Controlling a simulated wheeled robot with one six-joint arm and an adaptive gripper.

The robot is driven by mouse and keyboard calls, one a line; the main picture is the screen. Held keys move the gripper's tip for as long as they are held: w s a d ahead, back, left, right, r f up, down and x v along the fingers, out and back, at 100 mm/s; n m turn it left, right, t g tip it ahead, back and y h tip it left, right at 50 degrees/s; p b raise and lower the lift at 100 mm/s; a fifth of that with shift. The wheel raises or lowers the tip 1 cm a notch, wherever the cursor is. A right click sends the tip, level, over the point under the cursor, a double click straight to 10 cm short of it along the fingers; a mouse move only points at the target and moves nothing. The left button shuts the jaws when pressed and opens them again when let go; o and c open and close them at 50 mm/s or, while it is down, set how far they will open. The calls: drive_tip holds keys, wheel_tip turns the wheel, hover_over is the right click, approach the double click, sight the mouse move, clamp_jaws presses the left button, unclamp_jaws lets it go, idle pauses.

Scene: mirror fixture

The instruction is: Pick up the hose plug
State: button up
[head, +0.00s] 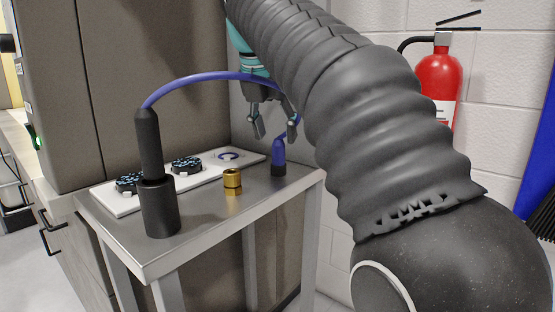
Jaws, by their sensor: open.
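A blue hose (205,77) arches over a small metal table. Its left end enters a tall black plug (149,140), which stands upright in a wider black cylindrical holder (159,208) at the table's front left. The other end runs behind my gripper, where a blue fitting with a dark base (278,160) stands near the table's back right. My gripper (275,131) is open, fingers pointing down, above the back right of the table. It appears empty and is to the right of the black plug, apart from it. My arm hides part of the hose.
A white board (130,206) with two dark round parts (186,164) lies along the table's back. A brass fitting (232,178) stands near the middle of the metal table (205,215). A cabinet (150,80) rises behind. A fire extinguisher (440,75) hangs on the right wall.

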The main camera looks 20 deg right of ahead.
sight(278, 144)
drive_tip(key=b+x, duration=0.1)
drive_tip(key=x, duration=0.4)
drive_tip(key=shift+b, duration=0.4)
drive_tip(key=shift+c, duration=0.2)
clamp_jaws()
